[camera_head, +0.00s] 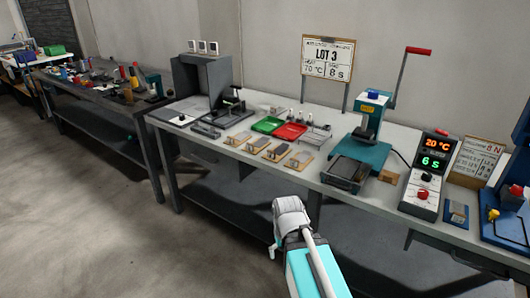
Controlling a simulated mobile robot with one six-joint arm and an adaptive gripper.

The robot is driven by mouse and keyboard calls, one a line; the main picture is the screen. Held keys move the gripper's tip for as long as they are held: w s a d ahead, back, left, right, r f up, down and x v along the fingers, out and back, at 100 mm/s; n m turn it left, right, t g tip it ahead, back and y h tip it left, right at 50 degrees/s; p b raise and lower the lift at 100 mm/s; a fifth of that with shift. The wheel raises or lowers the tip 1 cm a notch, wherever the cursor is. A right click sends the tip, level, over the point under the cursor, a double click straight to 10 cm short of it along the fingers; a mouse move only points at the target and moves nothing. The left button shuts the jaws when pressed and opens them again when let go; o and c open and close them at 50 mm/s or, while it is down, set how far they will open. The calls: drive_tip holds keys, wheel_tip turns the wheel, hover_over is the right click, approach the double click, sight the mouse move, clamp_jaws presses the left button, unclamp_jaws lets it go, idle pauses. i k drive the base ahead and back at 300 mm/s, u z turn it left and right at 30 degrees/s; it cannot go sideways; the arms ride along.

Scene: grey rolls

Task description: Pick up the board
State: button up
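Several things look like a board, and I cannot tell which one is meant. Small tan boards with grey pieces on them lie in a row near the front edge of the bench: a left one (257,144), a middle one (277,152) and a right one (298,160). A white sign board reading LOT 3, 70 °C, 8 s (327,59) stands on two posts at the back. A framed notice board (477,157) leans at the right.
The grey bench (225,153) also holds a green tray (267,124), a red tray (290,131), a teal lever press (369,135) and a control box showing 20 °C and 6 s (427,172). A grey booth (203,80) stands at its left end. The floor at left is clear.

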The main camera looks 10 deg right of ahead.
sight(238, 139)
drive_tip(key=z, duration=0.15)
drive_tip(key=i, duration=1.05)
drive_tip(key=u, duration=0.45)
